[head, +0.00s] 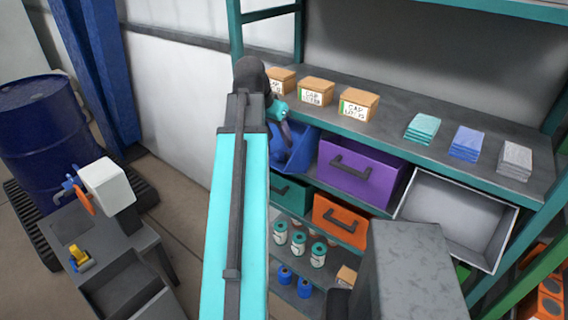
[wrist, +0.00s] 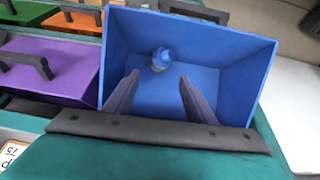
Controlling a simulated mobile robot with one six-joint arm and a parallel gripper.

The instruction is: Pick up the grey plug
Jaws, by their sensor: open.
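A small plug-like piece (wrist: 160,58) lies inside a blue bin (wrist: 232,65) in the wrist view, near its far wall. Its top looks blue and its lower part greyish; no plainly grey plug shows. My gripper (wrist: 159,77) is open, its two dark fingers reaching into the bin with the piece beyond and between the tips, apart from it. In the head view my gripper (head: 286,130) is over the blue bin (head: 298,157) at the shelf's left end. My arm hides part of that bin, and the piece does not show there.
A closed purple drawer (head: 358,170) sits right of the blue bin, with an orange drawer (head: 342,218) below. Cardboard cap boxes (head: 358,105) stand on the shelf (head: 390,130) above. An empty grey bin (head: 455,215) tilts out at right. A blue barrel (head: 45,130) stands at left.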

